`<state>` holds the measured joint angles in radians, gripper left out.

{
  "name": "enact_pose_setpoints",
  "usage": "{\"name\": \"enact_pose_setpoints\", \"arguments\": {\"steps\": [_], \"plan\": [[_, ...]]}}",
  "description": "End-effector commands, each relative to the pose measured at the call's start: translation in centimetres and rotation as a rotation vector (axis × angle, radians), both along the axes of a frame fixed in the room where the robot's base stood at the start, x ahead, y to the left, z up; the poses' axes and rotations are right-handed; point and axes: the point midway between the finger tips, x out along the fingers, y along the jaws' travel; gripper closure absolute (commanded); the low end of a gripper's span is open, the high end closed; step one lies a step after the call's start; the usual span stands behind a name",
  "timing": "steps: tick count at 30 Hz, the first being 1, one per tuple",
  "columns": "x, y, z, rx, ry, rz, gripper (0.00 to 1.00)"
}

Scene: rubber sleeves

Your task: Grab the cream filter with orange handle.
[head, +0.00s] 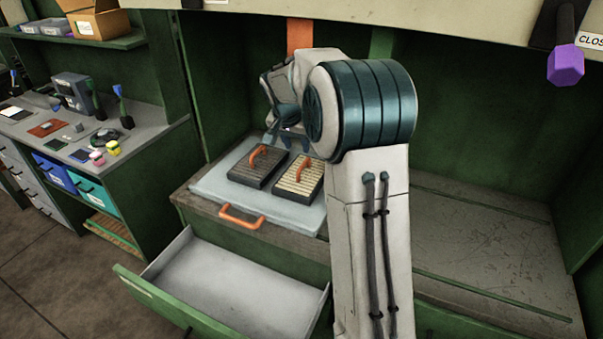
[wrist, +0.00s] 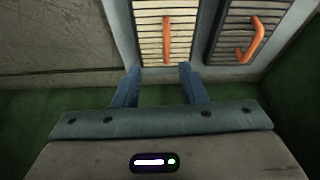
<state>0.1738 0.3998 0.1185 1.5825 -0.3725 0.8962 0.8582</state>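The cream filter (head: 299,180) has a ribbed top and an orange handle (head: 303,168). It lies on the right side of a pale tray (head: 300,213). In the wrist view, the cream filter (wrist: 164,40) lies past my fingertips, with its orange handle (wrist: 166,37) upright in the picture. A dark filter (head: 252,167), also with an orange handle, lies to its left in the head view and to its right in the wrist view (wrist: 240,40). My gripper (wrist: 158,72) is open and empty, fingers apart. In the head view my arm partly hides it.
The tray has an orange front handle (head: 241,217). An empty drawer (head: 235,285) stands open below the counter. The bare counter (head: 480,235) right of my arm is clear. A side workbench (head: 60,120) at left holds several small objects.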

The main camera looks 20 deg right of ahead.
Motion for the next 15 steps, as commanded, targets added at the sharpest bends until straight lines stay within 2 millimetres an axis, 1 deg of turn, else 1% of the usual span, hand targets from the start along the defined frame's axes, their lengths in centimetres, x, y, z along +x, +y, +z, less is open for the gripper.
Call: {"name": "enact_pose_setpoints", "arguments": {"steps": [1,3,5,8,15], "plan": [[0.8,-0.4,-0.2,0.001,-0.005,-0.018,0.62],[1.6,-0.8,-0.5,0.002,-0.012,-0.038,0.62],[2.0,-1.0,-0.8,0.002,-0.014,-0.049,0.62],[2.5,-1.5,-1.9,0.002,-0.015,-0.056,0.62],[3.6,-2.7,-6.3,0.003,-0.012,-0.054,0.62]]}}
